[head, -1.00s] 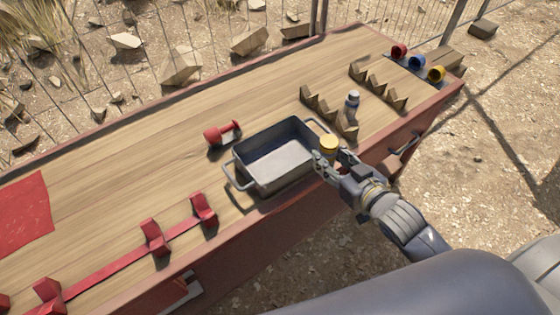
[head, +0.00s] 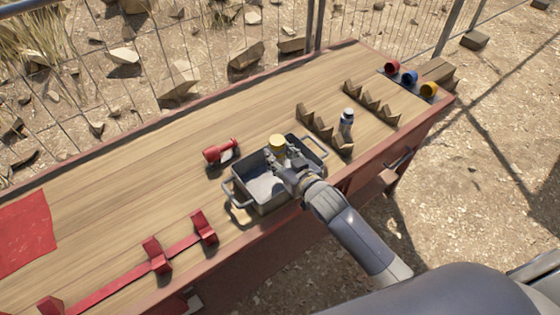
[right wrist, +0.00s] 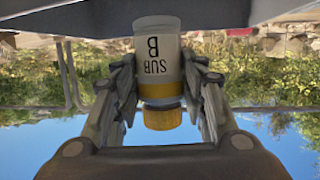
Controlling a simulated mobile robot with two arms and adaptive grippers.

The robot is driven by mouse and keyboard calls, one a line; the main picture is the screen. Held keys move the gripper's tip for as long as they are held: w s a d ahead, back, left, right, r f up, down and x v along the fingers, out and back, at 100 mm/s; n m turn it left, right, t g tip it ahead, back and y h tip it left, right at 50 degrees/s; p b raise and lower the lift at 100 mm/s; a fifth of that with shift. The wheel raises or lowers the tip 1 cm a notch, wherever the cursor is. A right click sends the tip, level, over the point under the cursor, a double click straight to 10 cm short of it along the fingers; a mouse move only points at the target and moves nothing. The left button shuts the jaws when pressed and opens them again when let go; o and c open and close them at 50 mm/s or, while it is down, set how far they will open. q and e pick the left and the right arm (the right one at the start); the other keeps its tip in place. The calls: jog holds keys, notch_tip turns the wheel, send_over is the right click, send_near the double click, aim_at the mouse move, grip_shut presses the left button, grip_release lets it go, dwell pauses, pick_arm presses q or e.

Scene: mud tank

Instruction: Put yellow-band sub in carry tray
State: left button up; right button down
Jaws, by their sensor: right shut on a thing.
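The yellow-band sub (right wrist: 158,62) is a pale cylinder marked "SUB B" with a yellow band and a yellow cap. In the head view its yellow cap (head: 277,142) shows above the carry tray. My right gripper (head: 284,166) is shut on it, with a finger on each side in the right wrist view (right wrist: 158,90). The carry tray (head: 240,187) is a grey metal pan with a handle at each end, on the wooden bench. The sub is over or inside the tray; its lower end is hidden in the head view. My left gripper is not in view.
A red tool (head: 220,151) lies behind the tray. A grey bottle-like piece (head: 346,121) stands by notched wooden racks (head: 372,103) at the right. Red, blue and yellow cups (head: 409,76) sit at the far right end. Red brackets (head: 157,256) stand front left.

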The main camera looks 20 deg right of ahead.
jog(key=shift+w+a+f+p, duration=0.1)
jog(key=shift+f+p, duration=0.2)
jog(key=shift+f, duration=1.35)
jog(key=shift+f+b, duration=0.4)
jog(key=shift+f, duration=0.25)
jog(key=c, duration=1)
grip_release()
